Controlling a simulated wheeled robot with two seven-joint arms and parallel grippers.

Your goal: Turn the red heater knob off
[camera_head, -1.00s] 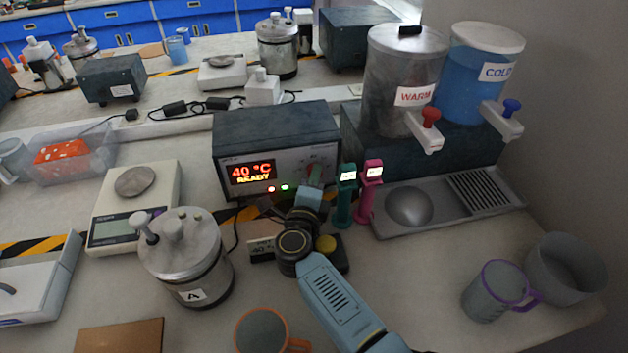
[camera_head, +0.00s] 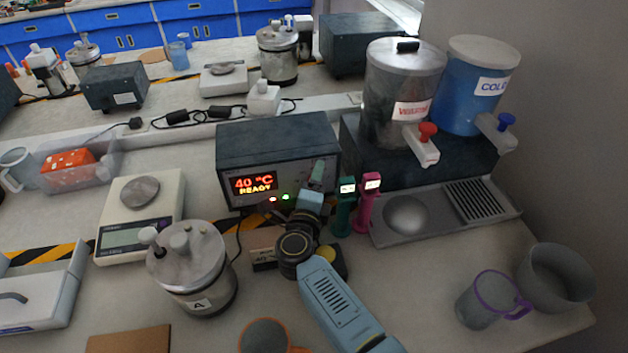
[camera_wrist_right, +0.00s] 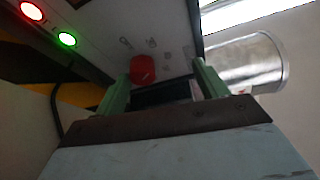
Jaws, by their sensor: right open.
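The heater box (camera_head: 278,150) stands in the middle of the bench, its display (camera_head: 254,184) reading "40 °C READY". A red and a green lamp glow below the display. The red knob (camera_wrist_right: 142,69) shows in the right wrist view on the heater's front panel, just ahead of and between the finger tips. My right gripper (camera_wrist_right: 160,85) is open, with its green fingers on either side of the knob; contact cannot be told. In the head view the right gripper (camera_head: 317,172) and wrist hide the knob. My left gripper is not in view.
Green (camera_head: 344,207) and pink (camera_head: 367,203) handheld devices stand right of my right gripper. Canister A (camera_head: 190,270) and a scale (camera_head: 138,215) are to the left. WARM (camera_head: 402,90) and COLD (camera_head: 465,110) dispensers stand at right. An orange-rimmed mug (camera_head: 263,338) is in front.

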